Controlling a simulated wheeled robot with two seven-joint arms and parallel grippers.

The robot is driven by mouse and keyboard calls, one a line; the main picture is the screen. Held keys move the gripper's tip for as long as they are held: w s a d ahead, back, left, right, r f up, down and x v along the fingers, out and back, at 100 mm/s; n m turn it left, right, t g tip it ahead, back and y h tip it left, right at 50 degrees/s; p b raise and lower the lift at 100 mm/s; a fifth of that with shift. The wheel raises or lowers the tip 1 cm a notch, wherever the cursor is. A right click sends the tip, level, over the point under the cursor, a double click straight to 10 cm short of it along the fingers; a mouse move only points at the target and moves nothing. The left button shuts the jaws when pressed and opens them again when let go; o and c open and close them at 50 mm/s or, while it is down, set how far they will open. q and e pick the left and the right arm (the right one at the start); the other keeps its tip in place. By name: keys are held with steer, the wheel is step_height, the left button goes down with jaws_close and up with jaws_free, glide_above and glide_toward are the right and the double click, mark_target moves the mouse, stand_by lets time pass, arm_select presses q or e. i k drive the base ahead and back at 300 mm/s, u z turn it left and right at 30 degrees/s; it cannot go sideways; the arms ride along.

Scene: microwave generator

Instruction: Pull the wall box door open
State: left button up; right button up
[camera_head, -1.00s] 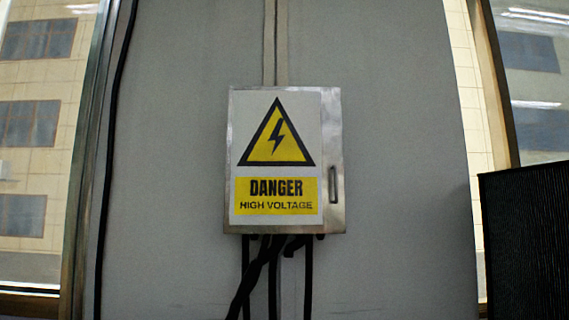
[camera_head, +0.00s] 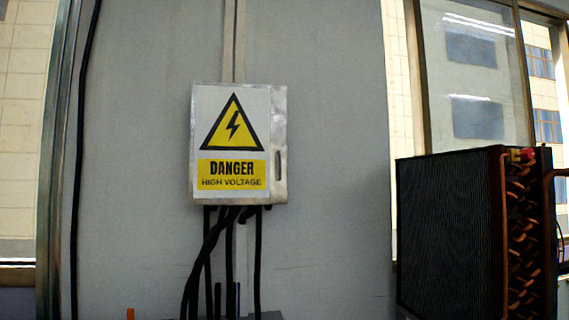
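The wall box (camera_head: 240,143) is a metal cabinet on the grey wall, left of centre in the head view. Its door (camera_head: 207,120) faces me and looks shut. The door carries a white sign with a yellow warning triangle (camera_head: 233,128) and the words DANGER HIGH VOLTAGE. A small dark upright handle slot (camera_head: 279,160) is at the right edge of the door. Neither of my grippers is in view.
Black cables (camera_head: 208,255) hang below the box. A large black finned radiator (camera_head: 450,235) with copper pipes stands at the right. Windows flank the wall. The tops of small objects, one orange (camera_head: 130,313), show at the bottom edge.

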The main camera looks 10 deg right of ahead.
mark_target(238, 151)
steer(key=z, duration=0.6)
steer(key=i, duration=0.45)
steer(key=z, duration=0.6)
steer(key=i, duration=0.6)
steer(key=u, duration=0.15)
